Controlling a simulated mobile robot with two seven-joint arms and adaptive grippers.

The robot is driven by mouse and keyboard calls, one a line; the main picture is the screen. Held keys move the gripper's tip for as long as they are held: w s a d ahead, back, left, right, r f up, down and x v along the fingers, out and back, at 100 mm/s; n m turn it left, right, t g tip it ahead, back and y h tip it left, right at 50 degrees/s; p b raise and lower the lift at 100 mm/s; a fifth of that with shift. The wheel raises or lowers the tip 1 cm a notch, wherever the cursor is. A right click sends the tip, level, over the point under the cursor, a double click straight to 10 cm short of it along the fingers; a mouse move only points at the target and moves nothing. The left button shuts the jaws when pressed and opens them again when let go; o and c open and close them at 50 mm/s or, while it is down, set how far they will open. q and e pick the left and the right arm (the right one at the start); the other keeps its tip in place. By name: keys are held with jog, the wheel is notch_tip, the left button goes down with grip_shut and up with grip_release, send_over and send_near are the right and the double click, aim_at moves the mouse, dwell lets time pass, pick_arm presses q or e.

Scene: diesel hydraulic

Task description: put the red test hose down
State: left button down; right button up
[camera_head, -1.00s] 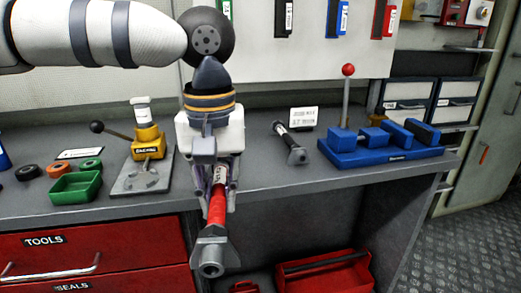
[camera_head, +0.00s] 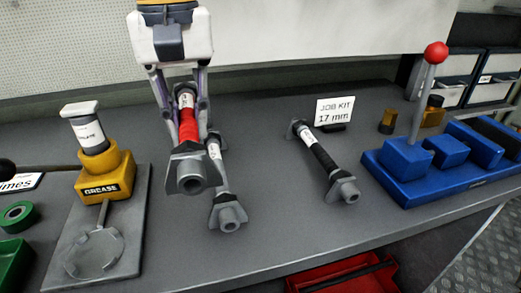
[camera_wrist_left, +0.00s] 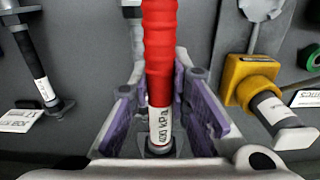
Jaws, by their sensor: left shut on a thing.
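The red test hose (camera_head: 188,125) is held in my left gripper (camera_head: 184,112), with its grey end fitting (camera_head: 189,173) pointing toward the head camera. It appears over the bench top; its height above the surface is hard to tell. In the left wrist view, the red hose (camera_wrist_left: 158,50) runs between the purple-padded fingers (camera_wrist_left: 158,105), and its white label reads 400 kPa. A second hose with a grey fitting (camera_head: 228,215) lies on the bench just right of the red one, partly hidden by it. My right gripper is in neither view.
A black hose (camera_head: 322,158) lies near the JOB KIT 17 mm card (camera_head: 334,111). A yellow grease pump (camera_head: 106,176) stands left; a blue block fixture (camera_head: 410,180) with a red-knobbed lever stands right. The grey bench top (camera_head: 280,220) is bare between the hoses and its front edge.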

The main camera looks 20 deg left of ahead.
pick_arm(q)
jog(key=shift+w+a, duration=0.15)
jog(key=shift+w, duration=0.2)
jog(key=w+d+f+b, duration=0.2)
jog(key=w+d+f, duration=0.3)
jog(key=w+d, duration=0.15)
send_over(270, 172)
jog(key=f, duration=0.4)
jog(key=shift+s+a+f, duration=0.1)
jog(key=shift+s, duration=0.15)
jog(key=f, duration=0.3)
jog(key=shift+w+f, duration=0.25)
jog(key=shift+f, duration=0.1)
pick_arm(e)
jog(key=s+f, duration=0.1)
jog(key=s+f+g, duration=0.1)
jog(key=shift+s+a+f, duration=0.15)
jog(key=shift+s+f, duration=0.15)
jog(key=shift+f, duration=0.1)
pick_arm(q)
jog(key=c, duration=1.9)
grip_release()
jog(key=shift+f, duration=0.1)
jog(key=o, duration=0.4)
